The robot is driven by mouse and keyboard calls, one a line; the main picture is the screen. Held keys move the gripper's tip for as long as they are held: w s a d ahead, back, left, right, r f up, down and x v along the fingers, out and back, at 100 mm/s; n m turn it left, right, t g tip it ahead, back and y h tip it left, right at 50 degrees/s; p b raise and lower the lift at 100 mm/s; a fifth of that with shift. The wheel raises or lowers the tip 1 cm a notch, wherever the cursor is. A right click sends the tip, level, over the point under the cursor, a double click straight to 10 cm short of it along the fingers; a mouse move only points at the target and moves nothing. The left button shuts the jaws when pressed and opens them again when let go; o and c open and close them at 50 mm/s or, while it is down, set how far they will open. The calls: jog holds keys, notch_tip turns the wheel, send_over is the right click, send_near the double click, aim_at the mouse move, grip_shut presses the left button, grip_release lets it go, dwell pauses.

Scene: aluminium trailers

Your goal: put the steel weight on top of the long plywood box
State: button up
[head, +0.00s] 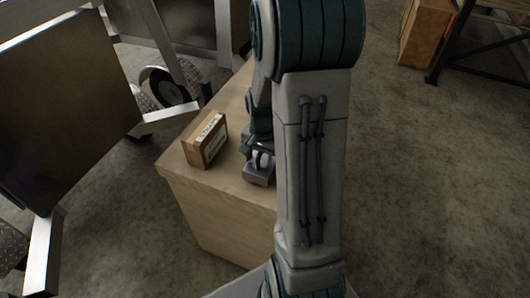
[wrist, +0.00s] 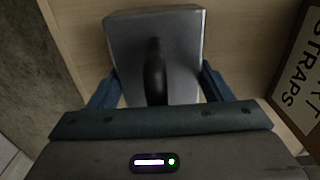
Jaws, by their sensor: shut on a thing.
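The steel weight (wrist: 190,25) is a grey block with a dark handle. In the wrist view it sits between the two blue fingers of my gripper (wrist: 160,88), which is shut on it. In the head view the weight (head: 258,176) is at the lower end of my gripper (head: 262,158), over the top of the long plywood box (head: 222,215). It is on or just above that top; I cannot tell which. The pale wood of the plywood box (wrist: 85,40) shows around the weight. My arm hides the right part of the box.
A small cardboard carton (head: 205,140), labelled with "STRAPS" in the wrist view (wrist: 300,75), stands on the plywood box left of the weight. A trailer (head: 65,100) with wheels is at the left. A dark metal frame (head: 480,45) and wooden box (head: 425,35) are at the far right. Floor between is clear.

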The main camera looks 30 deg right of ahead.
jog(key=shift+f, duration=0.3)
jog(key=shift+f, duration=0.15)
jog(key=o, duration=2)
